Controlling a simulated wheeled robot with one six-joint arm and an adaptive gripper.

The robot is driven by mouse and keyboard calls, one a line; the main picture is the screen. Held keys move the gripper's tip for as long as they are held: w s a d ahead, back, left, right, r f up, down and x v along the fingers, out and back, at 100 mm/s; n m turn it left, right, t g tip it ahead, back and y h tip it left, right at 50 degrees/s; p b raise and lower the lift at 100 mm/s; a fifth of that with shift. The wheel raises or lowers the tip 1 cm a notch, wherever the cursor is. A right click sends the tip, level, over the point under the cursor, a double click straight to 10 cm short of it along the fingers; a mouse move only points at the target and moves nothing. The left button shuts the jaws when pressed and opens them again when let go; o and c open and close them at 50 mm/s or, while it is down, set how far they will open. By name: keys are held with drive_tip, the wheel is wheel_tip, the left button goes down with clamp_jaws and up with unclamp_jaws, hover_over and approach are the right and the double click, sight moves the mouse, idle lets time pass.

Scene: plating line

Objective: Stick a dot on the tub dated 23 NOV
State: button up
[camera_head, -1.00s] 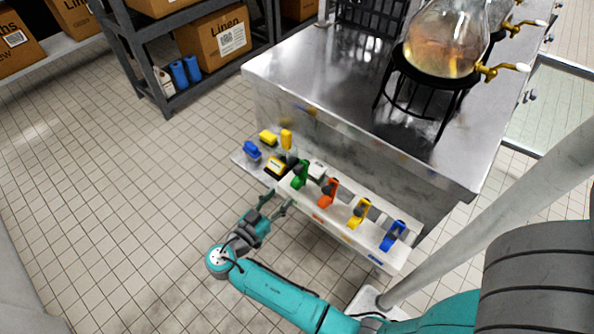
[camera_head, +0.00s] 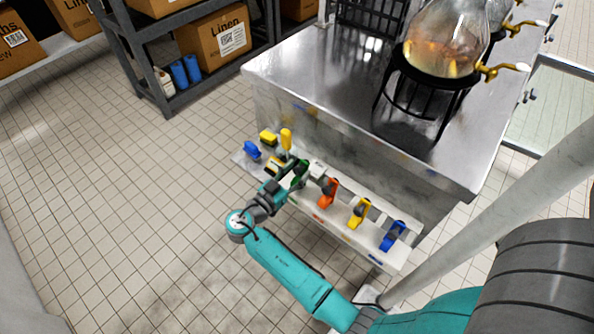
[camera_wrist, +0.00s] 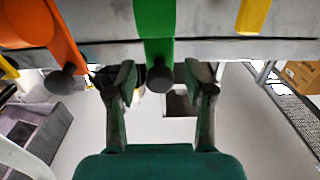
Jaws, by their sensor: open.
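My gripper (camera_head: 287,178) is open at the green dispenser (camera_head: 301,172) on the white ledge. In the wrist view my gripper (camera_wrist: 158,80) has one finger on each side of the green dispenser (camera_wrist: 154,25) and its dark round knob; I cannot tell whether they touch. Orange (camera_head: 328,193), yellow (camera_head: 359,212) and blue (camera_head: 393,235) dispensers stand in a row to the right. No tub with a readable 23 NOV date shows, and no loose dot can be made out.
The white ledge (camera_head: 343,226) runs along the steel table (camera_head: 330,75). Left of the dispensers are small yellow (camera_head: 268,138) and blue (camera_head: 252,150) items. A glass vessel (camera_head: 443,45) stands on a black stand on the table. The tiled floor at left is clear.

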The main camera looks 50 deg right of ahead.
drive_tip(key=shift+d, duration=0.3)
clamp_jaws()
drive_tip(key=shift+d, duration=0.1)
